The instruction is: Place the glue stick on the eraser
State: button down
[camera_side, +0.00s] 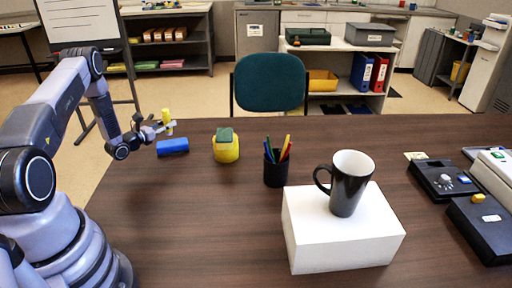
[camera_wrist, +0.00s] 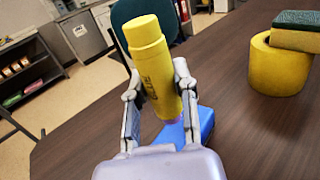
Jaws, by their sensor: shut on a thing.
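The yellow glue stick (camera_side: 167,114) is held roughly upright in my gripper (camera_side: 163,127), near the table's far left edge. In the wrist view the glue stick (camera_wrist: 153,72) stands between both fingers of my gripper (camera_wrist: 160,98), which are shut on it. A blue block (camera_side: 172,147), which looks like the eraser, lies on the table just below and slightly right of the gripper. In the wrist view the blue block (camera_wrist: 206,122) shows partly behind the glue stick's lower end. I cannot tell whether the two touch.
A yellow round holder (camera_side: 226,152) with a green-topped sponge (camera_side: 225,134) stands right of the blue block. Beyond are a black pen cup (camera_side: 276,172) and a white box (camera_side: 342,242) bearing a black mug (camera_side: 349,186). The front left of the table is clear.

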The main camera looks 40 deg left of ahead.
aim_at(170, 131)
jog(key=shift+w+a+f, duration=0.1)
jog(key=shift+w+f, duration=0.1)
jog(key=shift+f, duration=1.55)
jog(key=c, duration=0.9)
grip_release()
jog(key=shift+f, duration=0.15)
